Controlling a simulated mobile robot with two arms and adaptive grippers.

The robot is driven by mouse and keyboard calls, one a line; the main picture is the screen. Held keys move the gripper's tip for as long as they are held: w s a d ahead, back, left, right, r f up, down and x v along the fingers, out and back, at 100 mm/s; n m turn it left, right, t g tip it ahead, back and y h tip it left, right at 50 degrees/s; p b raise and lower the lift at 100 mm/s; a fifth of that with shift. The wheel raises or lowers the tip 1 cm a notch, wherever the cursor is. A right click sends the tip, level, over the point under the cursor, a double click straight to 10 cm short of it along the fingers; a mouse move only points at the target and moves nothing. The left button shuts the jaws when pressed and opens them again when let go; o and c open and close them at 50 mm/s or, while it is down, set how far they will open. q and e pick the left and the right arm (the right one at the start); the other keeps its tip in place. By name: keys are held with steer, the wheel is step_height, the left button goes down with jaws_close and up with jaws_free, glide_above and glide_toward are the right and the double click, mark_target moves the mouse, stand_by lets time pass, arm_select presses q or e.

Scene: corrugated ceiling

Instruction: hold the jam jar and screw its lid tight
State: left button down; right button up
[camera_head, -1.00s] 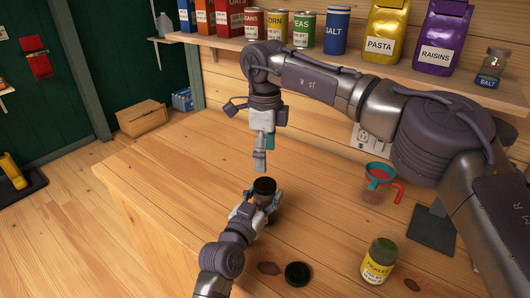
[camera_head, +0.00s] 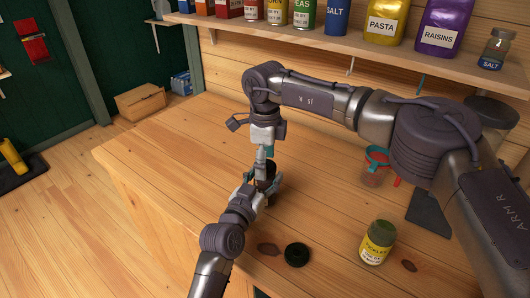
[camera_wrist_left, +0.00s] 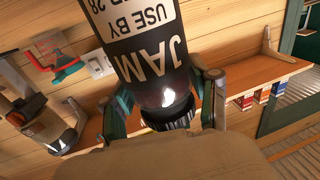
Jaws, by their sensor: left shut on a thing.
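The jam jar (camera_head: 265,182) is dark and upright above the table in the head view. My left gripper (camera_head: 257,190) is shut on it from the lower left. In the left wrist view the jar (camera_wrist_left: 145,45) shows a black label reading JAM, between the gripper's two fingers (camera_wrist_left: 163,103). A dark ribbed band, perhaps the lid (camera_wrist_left: 178,118), shows at its lower end there. My right gripper (camera_head: 264,164) points down at the jar's top and partly hides it. Its fingers are too small and overlapped to tell if they grip the lid.
A dark round lid (camera_head: 297,254) and a pickles jar (camera_head: 377,242) are on the table at the front. The back shelf (camera_head: 300,36) holds several packages. The table's left part is clear.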

steer(key=c, duration=1.2)
steer(key=o, duration=1.4)
steer(key=shift+c, duration=0.2)
step_height(320, 180, up, 12)
arm_select(q)
steer(key=shift+c, duration=1.1)
jaws_free()
